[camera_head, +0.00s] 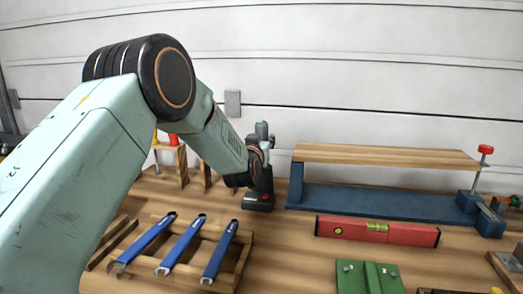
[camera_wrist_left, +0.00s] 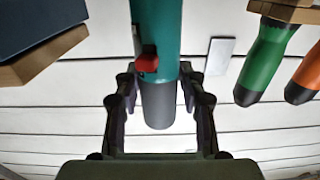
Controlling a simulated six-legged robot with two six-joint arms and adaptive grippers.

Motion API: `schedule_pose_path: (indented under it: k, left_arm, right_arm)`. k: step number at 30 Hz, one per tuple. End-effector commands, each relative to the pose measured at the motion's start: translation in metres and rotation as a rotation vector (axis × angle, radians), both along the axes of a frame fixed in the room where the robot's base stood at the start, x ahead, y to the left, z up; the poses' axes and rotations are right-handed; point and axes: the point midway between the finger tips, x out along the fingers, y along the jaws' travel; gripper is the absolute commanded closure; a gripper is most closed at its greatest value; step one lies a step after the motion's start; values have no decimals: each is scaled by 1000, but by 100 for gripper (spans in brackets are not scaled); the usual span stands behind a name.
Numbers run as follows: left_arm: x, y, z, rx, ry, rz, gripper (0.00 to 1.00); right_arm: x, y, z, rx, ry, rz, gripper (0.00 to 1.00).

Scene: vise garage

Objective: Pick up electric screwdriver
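The electric screwdriver (camera_head: 258,203) stands upright on the wooden bench in the head view, its dark base with a red mark showing and its upper part partly behind my left gripper (camera_head: 256,158). In the left wrist view its teal body (camera_wrist_left: 157,25), red switch and dark grey end lie between the two fingers of my left gripper (camera_wrist_left: 160,85). The fingers look open, one on either side of the body. I cannot tell whether they touch it. My right gripper is not in view.
A rack with blue wrenches (camera_head: 185,243) lies in front of the screwdriver. To the right are a blue vise with a wooden board (camera_head: 385,154), a red level (camera_head: 377,231) and a green object (camera_head: 368,278). Screwdriver handles (camera_wrist_left: 265,60) hang near my left gripper's right side.

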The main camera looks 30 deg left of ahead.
Motion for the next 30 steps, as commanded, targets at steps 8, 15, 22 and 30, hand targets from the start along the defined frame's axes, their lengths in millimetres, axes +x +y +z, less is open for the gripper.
schedule_pose_path:
  k: [8, 15, 22, 30]
  left_arm:
    - [0, 0, 0, 0, 1, 0, 86]
    - [0, 0, -1, 0, 1, 0, 100]
    - [0, 0, 1, 1, -3, 0, 100]
    - [0, 0, 20, 0, -5, 1, 100]
  right_arm:
    - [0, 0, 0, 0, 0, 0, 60]
    - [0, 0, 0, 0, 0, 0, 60]
    - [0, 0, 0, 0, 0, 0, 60]
    - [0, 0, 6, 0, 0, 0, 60]
